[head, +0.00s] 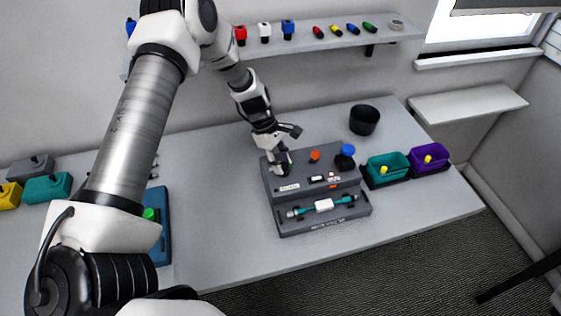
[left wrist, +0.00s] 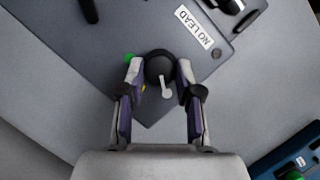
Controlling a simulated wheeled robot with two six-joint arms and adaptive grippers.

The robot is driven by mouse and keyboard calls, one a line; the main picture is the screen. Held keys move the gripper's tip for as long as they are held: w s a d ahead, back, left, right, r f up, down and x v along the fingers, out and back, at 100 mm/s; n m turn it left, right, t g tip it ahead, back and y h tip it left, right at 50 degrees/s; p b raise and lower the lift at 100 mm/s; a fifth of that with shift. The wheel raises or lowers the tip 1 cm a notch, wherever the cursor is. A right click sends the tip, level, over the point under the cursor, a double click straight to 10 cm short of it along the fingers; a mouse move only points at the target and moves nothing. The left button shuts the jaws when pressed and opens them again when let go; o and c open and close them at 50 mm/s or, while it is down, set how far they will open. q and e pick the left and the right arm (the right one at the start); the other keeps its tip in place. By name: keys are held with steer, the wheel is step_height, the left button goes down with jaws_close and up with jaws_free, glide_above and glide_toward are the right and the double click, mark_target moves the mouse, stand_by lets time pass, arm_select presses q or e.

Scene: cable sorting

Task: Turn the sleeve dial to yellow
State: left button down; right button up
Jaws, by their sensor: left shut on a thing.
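The sleeve dial (left wrist: 158,70) is a round black knob with a white pointer, at a corner of the grey station in the left wrist view. The pointer is directed toward the bottom of that picture, slightly right. A green mark (left wrist: 129,59) and a small yellow mark (left wrist: 143,87) show left of the knob; other marks are hidden. My left gripper (left wrist: 160,77) is shut on the dial, one finger on each side. In the head view my left gripper (head: 281,161) is at the left end of the grey station (head: 325,221) and hides the dial. My right gripper is not in view.
The station carries an orange button (head: 315,155), a blue knob (head: 348,150) and a cable (head: 302,211) in its front tray. A teal bin (head: 388,164) and a purple bin (head: 430,154) stand right. A black cup (head: 364,120) stands behind.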

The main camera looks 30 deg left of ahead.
arm_select(q)
steer(key=shift+s+f, duration=0.1)
steer(key=shift+f, duration=0.15)
steer(key=m+g+b, duration=0.1)
steer(key=m, duration=0.2)
steer(key=m+g+b, duration=0.1)
steer(key=m, duration=0.1)
steer(key=shift+w+d+f+m, duration=0.15)
steer(key=shift+w+m, duration=0.05)
steer(key=shift+m, duration=0.2)
steer(key=m+g+y+b, duration=0.1)
steer(key=m, duration=0.1)
steer(key=m+g, duration=0.1)
steer(key=m, duration=0.2)
steer(key=shift+w+d+y+b, duration=0.1)
steer(key=shift+y+b, duration=0.25)
steer(key=shift+y, duration=0.05)
steer(key=shift+m, duration=0.4)
steer(key=shift+r, duration=0.2)
steer(key=c, duration=0.8)
jaws_free()
steer(key=shift+w, duration=0.1)
steer(key=v, duration=1.2)
